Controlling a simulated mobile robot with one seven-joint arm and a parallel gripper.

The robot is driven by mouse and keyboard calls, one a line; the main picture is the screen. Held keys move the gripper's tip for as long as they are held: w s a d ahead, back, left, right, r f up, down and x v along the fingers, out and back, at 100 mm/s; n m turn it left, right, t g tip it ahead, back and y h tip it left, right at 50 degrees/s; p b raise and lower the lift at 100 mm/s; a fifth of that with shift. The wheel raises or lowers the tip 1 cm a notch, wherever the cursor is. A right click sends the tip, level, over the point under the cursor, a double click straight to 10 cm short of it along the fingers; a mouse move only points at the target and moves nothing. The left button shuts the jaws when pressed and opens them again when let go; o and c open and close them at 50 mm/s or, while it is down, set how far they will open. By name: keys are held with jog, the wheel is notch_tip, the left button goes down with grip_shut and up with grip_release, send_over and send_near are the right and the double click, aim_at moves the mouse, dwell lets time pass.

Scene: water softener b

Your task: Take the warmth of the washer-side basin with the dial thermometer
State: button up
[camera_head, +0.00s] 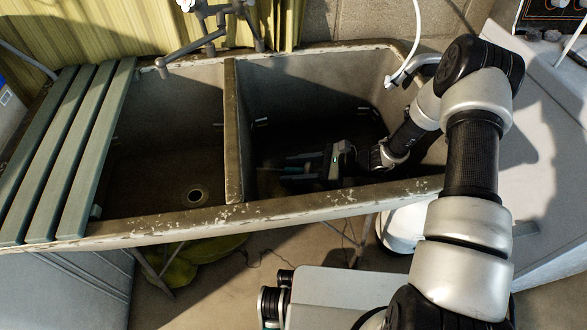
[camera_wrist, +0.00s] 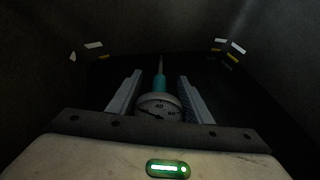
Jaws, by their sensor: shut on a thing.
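My gripper (camera_head: 302,166) is down inside the right basin (camera_head: 288,85) of the double sink, beside the white appliance at the right. In the wrist view, my gripper (camera_wrist: 160,92) is shut on the dial thermometer (camera_wrist: 158,106). Its round pale dial faces the wrist camera. A teal sleeve and a thin metal stem point away beyond the fingers. In the head view the thermometer is too dark to make out clearly. The basin's inside is in deep shadow. I cannot tell where the stem's tip stands relative to any water.
A divider wall (camera_head: 233,130) separates the right basin from the left basin (camera_head: 165,150), which has a drain. Grey-green slats (camera_head: 75,150) lie over the sink's left end. A faucet (camera_head: 205,38) reaches over the back rim. A white hose (camera_head: 413,45) hangs at the right rear rim.

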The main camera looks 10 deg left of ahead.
jog(key=shift+w+d, duration=0.15)
jog(key=shift+d, duration=0.25)
jog(key=shift+a, duration=0.15)
jog(key=shift+a, duration=0.35)
notch_tip(320, 180, up, 33)
jog(key=p, duration=2.3)
jog(key=shift+r, duration=0.1)
dwell(1.3)
